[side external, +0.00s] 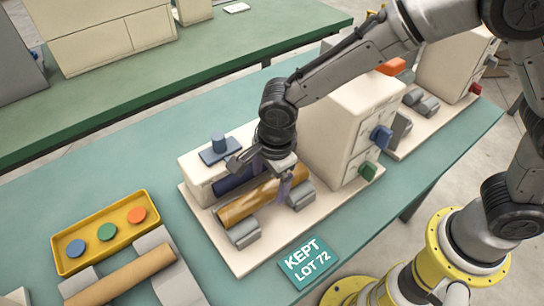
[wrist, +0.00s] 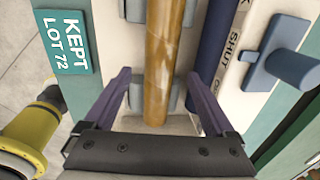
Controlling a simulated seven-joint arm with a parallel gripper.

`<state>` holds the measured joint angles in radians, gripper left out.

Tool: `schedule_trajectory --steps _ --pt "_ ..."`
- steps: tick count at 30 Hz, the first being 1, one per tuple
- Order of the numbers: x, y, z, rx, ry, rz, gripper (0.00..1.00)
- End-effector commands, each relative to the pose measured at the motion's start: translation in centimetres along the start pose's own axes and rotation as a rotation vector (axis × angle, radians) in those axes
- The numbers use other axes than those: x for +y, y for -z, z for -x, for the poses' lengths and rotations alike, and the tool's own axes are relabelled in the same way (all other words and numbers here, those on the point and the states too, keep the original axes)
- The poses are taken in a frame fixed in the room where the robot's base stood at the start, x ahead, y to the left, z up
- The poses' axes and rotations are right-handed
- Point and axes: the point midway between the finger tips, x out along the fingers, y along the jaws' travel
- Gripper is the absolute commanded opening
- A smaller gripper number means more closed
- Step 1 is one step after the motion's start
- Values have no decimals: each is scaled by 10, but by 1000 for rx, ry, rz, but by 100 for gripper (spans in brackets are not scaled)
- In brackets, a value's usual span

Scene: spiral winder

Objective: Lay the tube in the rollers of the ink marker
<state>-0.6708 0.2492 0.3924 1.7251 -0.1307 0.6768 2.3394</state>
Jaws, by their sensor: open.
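A glossy golden-brown tube (side external: 262,200) lies level along the pale baseboard of the near machine, at its grey rounded supports (side external: 243,233). In the wrist view the tube (wrist: 164,60) runs up the middle, with grey support parts showing on both sides. My gripper (wrist: 157,85) is open, one purple finger on each side of the tube, with visible gaps. In the side view my gripper (side external: 268,176) is down over the tube. A dark blue bar (side external: 233,180) lies behind and parallel to it. The pictures do not label which machine is the ink marker.
A pale cabinet (side external: 348,125) with blue and green knobs stands right of the tube. A blue handle (wrist: 285,65) sits beside a "SHUT" label. A second tan tube (side external: 122,272) rests front left, near a yellow tray (side external: 62,268) of discs.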

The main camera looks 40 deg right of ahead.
Motion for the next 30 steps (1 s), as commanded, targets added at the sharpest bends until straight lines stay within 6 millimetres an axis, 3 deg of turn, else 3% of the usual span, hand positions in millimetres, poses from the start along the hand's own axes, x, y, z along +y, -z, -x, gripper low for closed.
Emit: schedule_trajectory --steps 9,15,30 --pt "-1 -1 71 -5 4 -1 90" --pt "-1 -1 101 -3 3 0 90" --pt "-1 0 115 -2 1 0 90"
